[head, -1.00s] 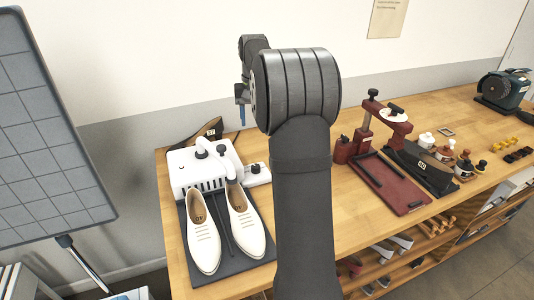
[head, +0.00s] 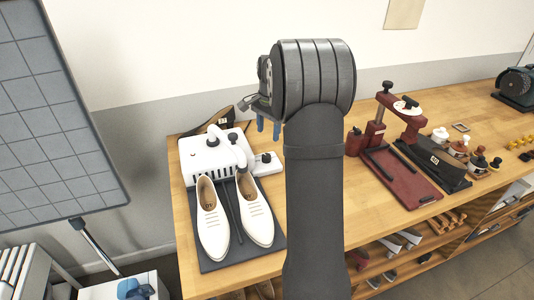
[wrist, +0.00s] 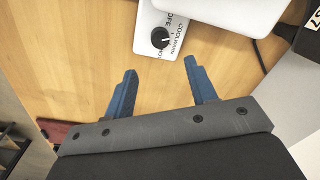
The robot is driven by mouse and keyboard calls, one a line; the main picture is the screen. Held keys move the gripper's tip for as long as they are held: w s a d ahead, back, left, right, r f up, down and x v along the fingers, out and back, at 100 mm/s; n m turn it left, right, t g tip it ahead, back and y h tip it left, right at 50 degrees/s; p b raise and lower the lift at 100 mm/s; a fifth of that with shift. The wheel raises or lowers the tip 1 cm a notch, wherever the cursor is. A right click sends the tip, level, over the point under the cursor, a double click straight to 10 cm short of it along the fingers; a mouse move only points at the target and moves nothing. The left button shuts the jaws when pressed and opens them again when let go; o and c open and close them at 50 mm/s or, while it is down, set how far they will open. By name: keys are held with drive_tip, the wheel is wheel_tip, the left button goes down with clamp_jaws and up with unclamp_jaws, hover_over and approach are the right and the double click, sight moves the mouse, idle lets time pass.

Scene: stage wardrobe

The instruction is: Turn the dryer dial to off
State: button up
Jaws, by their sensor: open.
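The dryer (head: 205,157) is a white box with two bent tubes, at the left end of the bench in the head view. A small white control plate (head: 266,164) with a dark dial sits at its right side. In the wrist view the black round dial (wrist: 160,37) is on the white plate, with printed lettering around it, including "OFF" and "COOL". My gripper (wrist: 158,84) is open and empty, its two blue fingers apart and short of the dial in the picture. In the head view the blue fingertips (head: 268,128) hang above the bench near the plate.
A pair of cream shoes (head: 256,212) sits on a dark mat (head: 217,264) before the dryer. A dark red press (head: 409,177) and a black shoe-shaped item stand to the right. Bare wood lies between plate and press.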

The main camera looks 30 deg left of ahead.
sight(267, 156)
drive_tip(key=f, duration=1)
drive_tip(key=shift+w+a+f, duration=0.1)
drive_tip(key=shift+a+f, duration=0.1)
drive_tip(key=shift+a, duration=0.1)
drive_tip(key=c, duration=1)
